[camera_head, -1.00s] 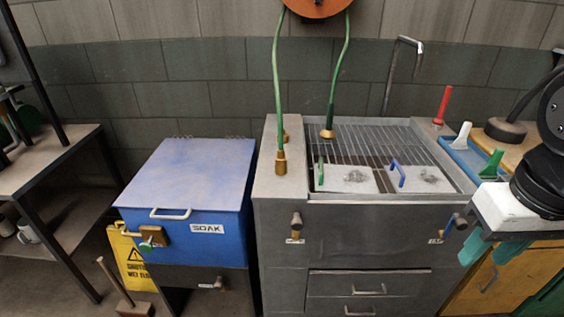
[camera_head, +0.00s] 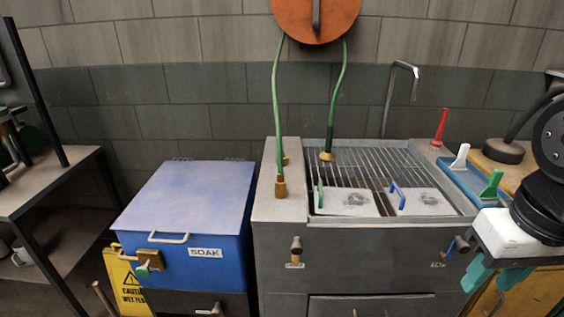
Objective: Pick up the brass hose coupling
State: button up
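A brass coupling (camera_head: 281,187) is at the lower end of the left green hose (camera_head: 277,105), upright at the grey counter's left ledge. Another brass fitting (camera_head: 327,156) is at the end of the right green hose (camera_head: 338,95), over the sink grating. A small brass piece (camera_head: 285,160) shows partly behind the left hose; I cannot tell what it belongs to. My gripper (camera_head: 495,276) is at the lower right with its teal fingers apart, nothing visible between them. It is well to the right of the couplings and in front of the counter.
The orange hose reel (camera_head: 316,15) is on the wall above. The grating (camera_head: 365,165) has two pale panels with green and blue handles. A tall metal tap (camera_head: 390,95) stands behind it. A blue tray (camera_head: 470,170) with nozzles is at right; the blue SOAK box (camera_head: 190,205) is at left.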

aim_at(280, 188)
jog(key=u, duration=0.45)
jog(key=i, duration=0.95)
jog(key=z, duration=0.4)
